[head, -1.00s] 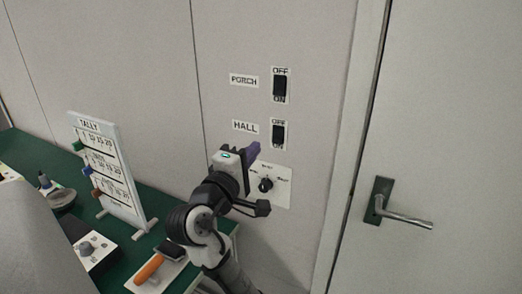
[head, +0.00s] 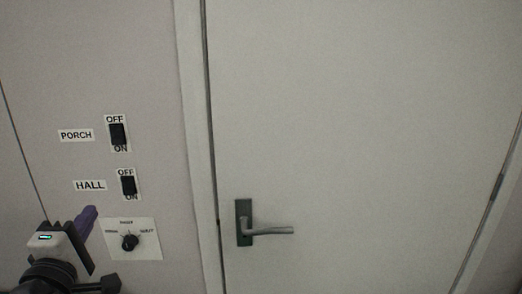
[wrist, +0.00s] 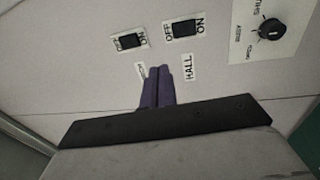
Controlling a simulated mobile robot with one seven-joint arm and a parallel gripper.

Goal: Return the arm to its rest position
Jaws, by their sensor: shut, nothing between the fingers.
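My gripper (head: 88,217) is at the lower left of the head view, in front of the wall panel, just left of the dial plate and below the HALL label. Its purple fingers are together with nothing between them. The fingers also show in the wrist view (wrist: 158,85), pointing towards the wall near the HALL label (wrist: 189,68). I cannot tell how far the fingertips are from the wall. Most of my arm is outside the head view.
The wall bears a PORCH switch (head: 118,134), a HALL switch (head: 128,185) and a dial (head: 129,242) on a white plate. A closed door (head: 350,120) with a lever handle (head: 268,230) is to the right. A green surface (wrist: 312,135) shows at the wrist view's right edge.

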